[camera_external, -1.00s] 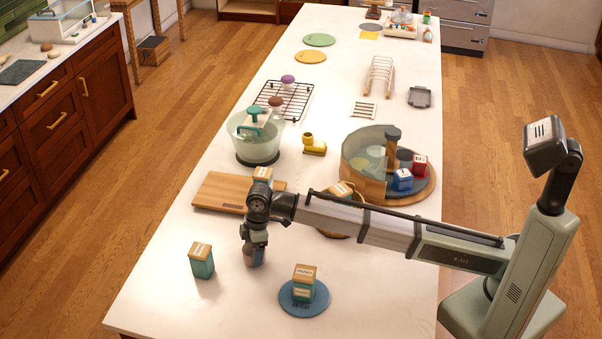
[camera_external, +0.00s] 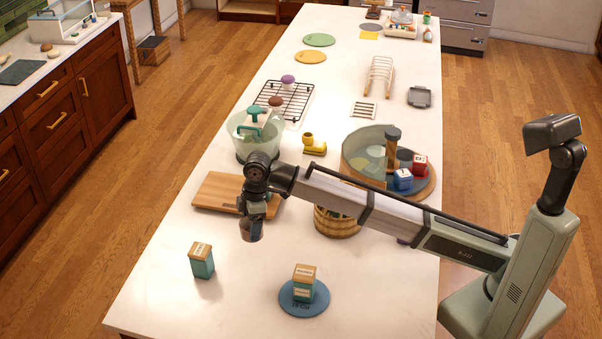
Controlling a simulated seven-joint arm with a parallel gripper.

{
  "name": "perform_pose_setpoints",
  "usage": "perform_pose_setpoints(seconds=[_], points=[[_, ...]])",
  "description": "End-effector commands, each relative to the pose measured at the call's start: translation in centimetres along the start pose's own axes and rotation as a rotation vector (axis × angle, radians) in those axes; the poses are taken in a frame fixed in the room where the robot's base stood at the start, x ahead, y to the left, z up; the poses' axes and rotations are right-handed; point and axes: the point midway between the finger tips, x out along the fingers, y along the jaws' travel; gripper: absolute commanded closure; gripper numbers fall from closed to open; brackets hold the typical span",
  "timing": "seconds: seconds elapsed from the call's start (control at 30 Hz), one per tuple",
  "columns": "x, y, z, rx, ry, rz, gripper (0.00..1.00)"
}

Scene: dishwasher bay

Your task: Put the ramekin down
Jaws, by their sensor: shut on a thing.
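My gripper (camera_external: 251,230) points down over the white counter, just in front of the wooden board. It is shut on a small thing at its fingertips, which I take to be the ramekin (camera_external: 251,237). The fingers hide much of it, so its shape is unclear. I cannot tell whether its base touches the counter or hangs a little above it.
The wooden board (camera_external: 213,190) lies behind my gripper. A wicker basket (camera_external: 337,224) stands to the right. In front are a teal canister (camera_external: 202,265) and a blue round mat (camera_external: 322,305) bearing another canister (camera_external: 304,284). Bare counter lies between them.

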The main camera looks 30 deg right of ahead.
Motion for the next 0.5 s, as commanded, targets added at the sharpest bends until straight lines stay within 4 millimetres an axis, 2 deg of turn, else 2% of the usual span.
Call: perform_pose_setpoints(seconds=[0.03,0.17,0.37,0.5], points=[[-1.1,0.1,-0.3,0.0,0.002,0.001,0.58],[-3.3,0.1,-0.7,0.0,0.002,0.001,0.58],[-3.4,3.8,0.8,0.012,-0.002,0.002,0.58],[-3.6,7.2,2.1,0.021,-0.004,0.003,0.58]])
